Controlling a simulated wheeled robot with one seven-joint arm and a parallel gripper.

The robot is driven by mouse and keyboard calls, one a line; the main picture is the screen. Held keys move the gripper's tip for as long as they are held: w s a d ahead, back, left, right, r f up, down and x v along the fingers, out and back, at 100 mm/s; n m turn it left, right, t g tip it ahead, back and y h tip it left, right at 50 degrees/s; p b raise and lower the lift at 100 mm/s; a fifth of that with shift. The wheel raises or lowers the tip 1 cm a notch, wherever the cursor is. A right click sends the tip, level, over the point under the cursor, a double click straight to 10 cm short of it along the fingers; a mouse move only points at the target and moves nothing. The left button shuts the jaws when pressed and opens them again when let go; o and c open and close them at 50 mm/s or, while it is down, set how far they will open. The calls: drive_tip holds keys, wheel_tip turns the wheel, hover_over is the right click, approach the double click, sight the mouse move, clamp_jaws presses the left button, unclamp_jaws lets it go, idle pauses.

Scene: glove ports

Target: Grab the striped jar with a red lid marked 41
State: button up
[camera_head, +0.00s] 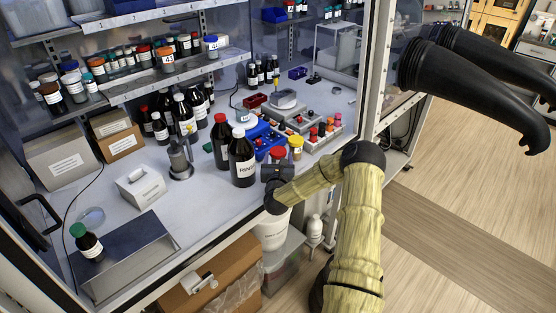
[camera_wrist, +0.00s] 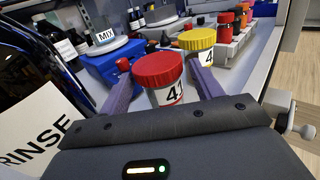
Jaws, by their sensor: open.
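The jar with a red lid (camera_wrist: 159,68) has a white label marked 41 and stands between the two fingers of my gripper (camera_wrist: 160,76) in the wrist view. The fingers are apart, one at each side of the jar; I cannot tell whether either touches it. Stripes on the jar are hard to make out, and its lower part is hidden by my gripper. In the head view only its red lid (camera_head: 278,152) shows clearly, just behind my gripper (camera_head: 277,168) at the bench front.
A yellow-lidded jar (camera_wrist: 198,41) stands close behind to the right. A large dark bottle labelled RINSE (camera_head: 242,163) stands close at the left. Black gloves (camera_head: 470,90) hang at the right.

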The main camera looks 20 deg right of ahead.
sight(278, 150)
drive_tip(key=p+x, duration=0.1)
drive_tip(key=x, duration=0.2)
drive_tip(key=shift+w+a+r+p, duration=0.1)
drive_tip(key=shift+w+r+p, duration=0.1)
drive_tip(key=shift+p, duration=0.1)
drive_tip(key=shift+w+d+f, duration=0.2)
drive_tip(key=shift+w+d, duration=0.05)
drive_tip(key=shift+w, duration=0.2)
drive_tip(key=c, duration=0.8)
drive_tip(key=shift+r, duration=0.1)
wheel_tip(278, 150, up, 10)
drive_tip(key=b, duration=0.2)
drive_tip(key=shift+f+b, duration=0.25)
drive_tip(key=shift+b, duration=0.15)
drive_tip(key=shift+w+r, duration=0.1)
drive_tip(key=shift+r, duration=0.1)
